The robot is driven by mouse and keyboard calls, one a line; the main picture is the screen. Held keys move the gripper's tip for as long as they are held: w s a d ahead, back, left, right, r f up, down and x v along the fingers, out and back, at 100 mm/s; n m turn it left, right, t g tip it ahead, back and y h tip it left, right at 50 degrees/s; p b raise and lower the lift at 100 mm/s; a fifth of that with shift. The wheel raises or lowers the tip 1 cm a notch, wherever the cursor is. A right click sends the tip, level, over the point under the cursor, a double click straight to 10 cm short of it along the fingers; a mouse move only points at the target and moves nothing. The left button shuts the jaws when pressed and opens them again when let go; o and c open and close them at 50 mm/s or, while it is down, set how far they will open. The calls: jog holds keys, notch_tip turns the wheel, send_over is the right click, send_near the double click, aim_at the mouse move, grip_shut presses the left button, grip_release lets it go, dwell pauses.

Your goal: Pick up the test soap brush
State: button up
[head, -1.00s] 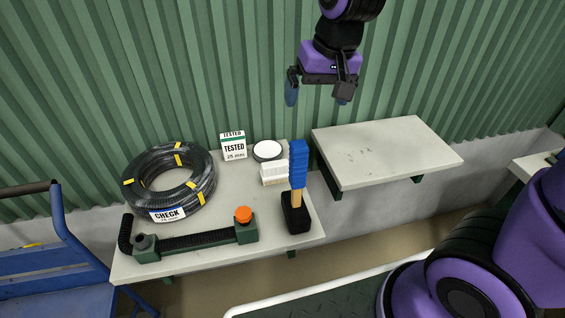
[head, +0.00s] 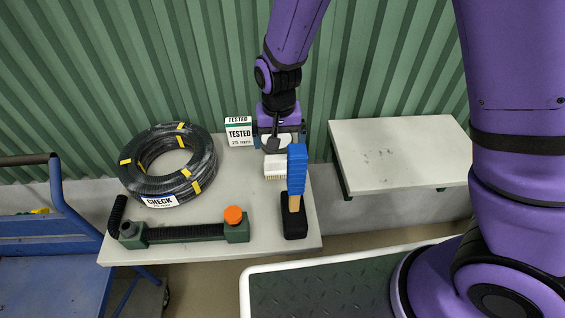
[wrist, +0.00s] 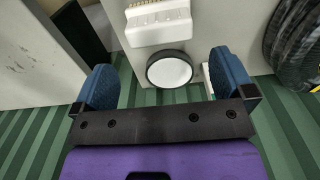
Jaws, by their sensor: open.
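A small white block with a ridged or bristled side (head: 275,167) lies on the left shelf; it looks most like the soap brush, but its bristles are not clear. It also shows at the top of the wrist view (wrist: 158,24). A round white disc with a black rim (wrist: 169,70) lies beside it, partly hidden by my gripper in the head view. My gripper (head: 279,142) is open, pointing down over the disc area behind the block. In the wrist view its blue fingers (wrist: 165,85) are apart with the disc between and beyond them; nothing is held.
An upright blue-gripped tool with a black base (head: 294,222) stands in front, close right of the block. A TESTED sign (head: 239,134) stands close left of my gripper. A hose coil (head: 140,185) and a green fixture with orange knob (head: 236,231) lie left. The right shelf (head: 400,150) is empty.

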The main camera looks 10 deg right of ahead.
aim_at(280, 166)
jog(key=f, duration=0.9)
jog(key=shift+s+f, duration=0.3)
jog(key=shift+f, duration=0.1)
jog(key=c, duration=0.7)
